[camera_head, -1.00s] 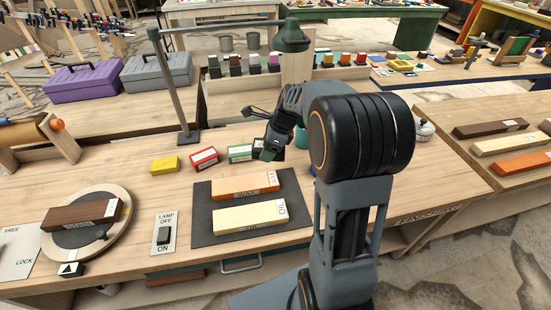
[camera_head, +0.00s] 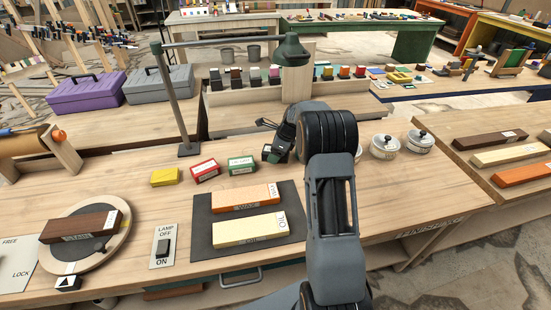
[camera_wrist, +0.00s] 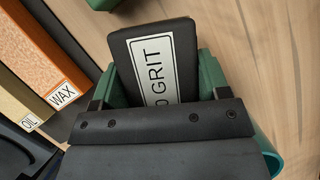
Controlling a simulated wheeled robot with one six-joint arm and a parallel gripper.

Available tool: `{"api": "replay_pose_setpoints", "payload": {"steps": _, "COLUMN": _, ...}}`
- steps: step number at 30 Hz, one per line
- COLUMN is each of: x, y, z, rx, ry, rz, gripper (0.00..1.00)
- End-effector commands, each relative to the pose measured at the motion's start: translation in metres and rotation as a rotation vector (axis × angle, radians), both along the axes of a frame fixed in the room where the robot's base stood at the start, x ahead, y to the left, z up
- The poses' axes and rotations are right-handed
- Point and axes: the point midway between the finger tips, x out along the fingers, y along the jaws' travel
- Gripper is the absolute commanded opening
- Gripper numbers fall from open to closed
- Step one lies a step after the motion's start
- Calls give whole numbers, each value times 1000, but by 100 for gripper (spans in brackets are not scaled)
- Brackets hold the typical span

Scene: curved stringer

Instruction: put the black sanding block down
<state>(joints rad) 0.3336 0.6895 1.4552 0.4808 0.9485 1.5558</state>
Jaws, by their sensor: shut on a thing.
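The black sanding block (camera_wrist: 154,58) with a white GRIT label fills the middle of the wrist view. My gripper (camera_wrist: 162,88) is shut on it, with a green finger along each side. In the head view my gripper (camera_head: 273,152) is low over the bench, just right of the green block (camera_head: 241,165). The block is hard to make out there against the dark gripper. I cannot tell whether its underside touches the wood. A red block (camera_head: 206,170) and a yellow block (camera_head: 164,176) stand further left in the same row.
The orange WAX block (camera_head: 244,198) and cream OIL block (camera_head: 240,229) lie on a dark mat (camera_head: 201,215) in front of my gripper. A lamp post (camera_head: 172,95) stands behind left. White lidded pots (camera_head: 385,147) stand right of my arm. Bare wood (camera_head: 120,180) lies left.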

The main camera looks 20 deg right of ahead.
Motion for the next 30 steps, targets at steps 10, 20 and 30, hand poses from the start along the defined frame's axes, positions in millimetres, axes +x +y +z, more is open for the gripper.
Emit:
{"api": "replay_pose_setpoints", "payload": {"steps": 10, "x": 6, "y": -4, "z": -23, "rx": 1, "ry": 2, "rz": -1, "gripper": 43}}
{"api": "replay_pose_setpoints", "payload": {"steps": 20, "x": 6, "y": -4, "z": -38, "rx": -1, "ry": -1, "rz": 0, "gripper": 43}}
{"api": "replay_pose_setpoints", "payload": {"steps": 30, "x": 6, "y": -4, "z": -42, "rx": 0, "ry": 0, "rz": 0, "gripper": 82}}
